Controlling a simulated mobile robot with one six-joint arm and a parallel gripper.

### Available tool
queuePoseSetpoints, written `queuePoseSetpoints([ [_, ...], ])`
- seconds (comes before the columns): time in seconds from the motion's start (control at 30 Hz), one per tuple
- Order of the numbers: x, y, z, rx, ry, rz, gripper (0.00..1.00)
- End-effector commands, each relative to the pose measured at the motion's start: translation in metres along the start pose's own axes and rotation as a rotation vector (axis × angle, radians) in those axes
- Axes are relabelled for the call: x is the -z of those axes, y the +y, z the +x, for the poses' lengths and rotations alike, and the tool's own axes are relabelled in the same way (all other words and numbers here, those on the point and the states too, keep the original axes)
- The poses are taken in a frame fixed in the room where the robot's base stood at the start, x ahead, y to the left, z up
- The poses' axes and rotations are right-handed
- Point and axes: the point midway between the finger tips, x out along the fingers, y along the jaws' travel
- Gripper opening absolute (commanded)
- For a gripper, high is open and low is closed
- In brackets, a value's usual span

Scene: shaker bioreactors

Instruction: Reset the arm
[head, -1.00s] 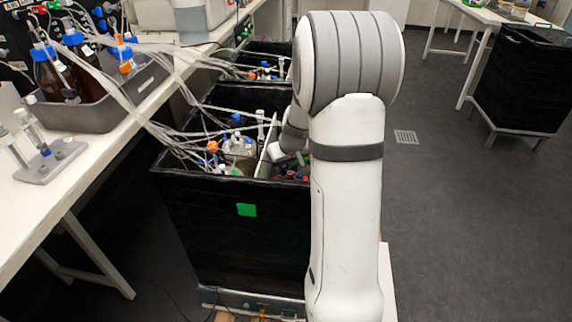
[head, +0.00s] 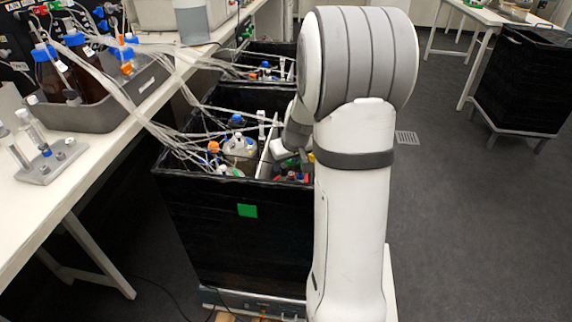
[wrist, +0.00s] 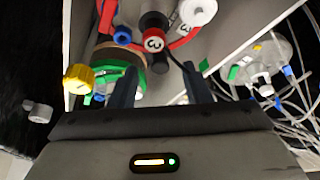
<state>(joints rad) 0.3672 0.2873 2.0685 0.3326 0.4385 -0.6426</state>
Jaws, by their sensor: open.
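My arm (head: 352,210) rises in front of the near black shaker box (head: 210,225) and reaches over its right part. My gripper (wrist: 160,76) shows in the wrist view with two dark fingers apart. Nothing is clearly held between them. A yellow cap (wrist: 77,77) is left of the fingers. In the head view my arm hides the fingertips.
A clear vessel with tubes (wrist: 262,62) stands beyond a light partition (wrist: 225,52). Many tubes run from the bench (head: 95,165) into the box. A grey tray (head: 105,112) holds brown bottles. The floor at right is open, with another black box (head: 520,85) farther back.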

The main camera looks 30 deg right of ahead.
Motion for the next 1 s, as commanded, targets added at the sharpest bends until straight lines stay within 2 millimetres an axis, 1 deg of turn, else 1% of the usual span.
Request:
queuePoseSetpoints([
  [0.03,0.001,0.0,-0.012,-0.001,0.003,0.0,0.44],
  [0.1,0.001,0.001,-0.025,-0.002,0.003,0.0,0.44],
  [0.2,0.0,0.001,-0.039,-0.002,0.003,0.001,0.44],
  [0.3,0.0,0.0,-0.049,-0.001,0.001,0.001,0.44],
  [0.43,-0.001,0.0,-0.054,-0.001,0.0,0.0,0.44],
  [0.7,-0.001,0.0,-0.054,0.0,-0.001,0.0,0.44],
  [0.77,-0.001,-0.003,-0.059,0.001,-0.001,-0.001,0.44],
  [0.87,-0.002,-0.018,-0.081,0.01,-0.008,-0.007,0.44],
  [0.97,-0.01,-0.048,-0.121,0.023,-0.025,-0.014,0.44],
  [1.0,-0.016,-0.062,-0.14,0.029,-0.037,-0.017,0.44],
])
